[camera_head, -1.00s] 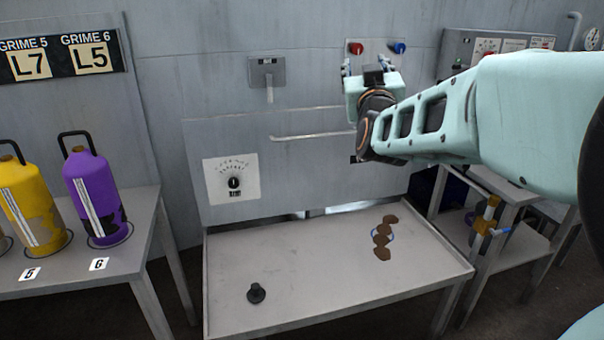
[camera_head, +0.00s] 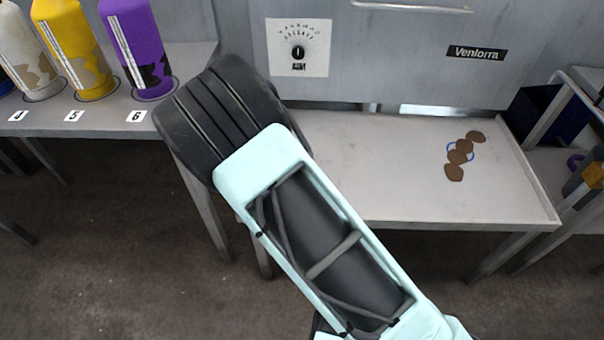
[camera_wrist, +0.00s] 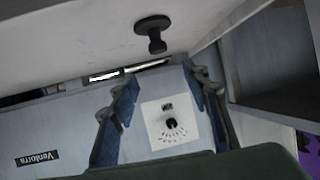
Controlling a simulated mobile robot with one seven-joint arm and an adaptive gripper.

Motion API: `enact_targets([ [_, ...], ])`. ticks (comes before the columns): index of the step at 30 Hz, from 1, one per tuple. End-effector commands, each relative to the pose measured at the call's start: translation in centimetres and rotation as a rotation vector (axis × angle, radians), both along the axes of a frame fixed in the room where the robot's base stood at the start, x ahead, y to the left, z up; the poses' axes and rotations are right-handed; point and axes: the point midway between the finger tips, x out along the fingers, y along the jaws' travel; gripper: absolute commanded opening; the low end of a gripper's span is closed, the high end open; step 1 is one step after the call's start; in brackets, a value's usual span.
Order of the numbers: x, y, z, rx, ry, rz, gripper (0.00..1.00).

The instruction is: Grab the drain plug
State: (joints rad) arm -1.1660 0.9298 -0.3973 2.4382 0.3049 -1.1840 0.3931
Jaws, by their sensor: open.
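The drain plug (camera_wrist: 153,32) is a dark knob with a wide round flange. In the wrist view, which looks upside down, it stands on the pale table at the top centre. My gripper (camera_wrist: 160,74) shows there with its two blue-padded fingers spread apart and nothing between them. The plug lies beyond the fingertips, apart from them. In the head view my arm covers the left part of the table, so the plug and my fingers are hidden there.
The table (camera_head: 400,205) bears brown discs (camera_head: 460,155) at its right. A dial panel (camera_head: 298,50) is on the wall behind. At left, a side table (camera_head: 100,125) holds several bottles, including a purple one (camera_head: 135,40). A shelf (camera_wrist: 268,55) shows at right in the wrist view.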

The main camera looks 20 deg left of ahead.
Motion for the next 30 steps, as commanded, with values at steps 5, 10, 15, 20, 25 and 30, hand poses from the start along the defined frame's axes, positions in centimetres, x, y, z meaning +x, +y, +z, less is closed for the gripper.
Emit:
enact_targets([
  [5, 0.0, 0.3, -1.7, -0.003, 0.013, 0.006, 0.43],
  [10, 2.4, 1.3, -2.9, -0.003, 0.012, 0.006, 0.43],
  [15, 3.7, 1.9, -3.5, -0.003, 0.014, 0.005, 0.43],
  [20, 4.9, 2.5, -4.5, -0.005, 0.012, 0.008, 0.43],
  [25, 7.1, 3.3, -5.7, -0.004, 0.012, 0.007, 0.43],
  [30, 8.0, 3.8, -6.0, -0.004, 0.013, 0.006, 0.43],
])
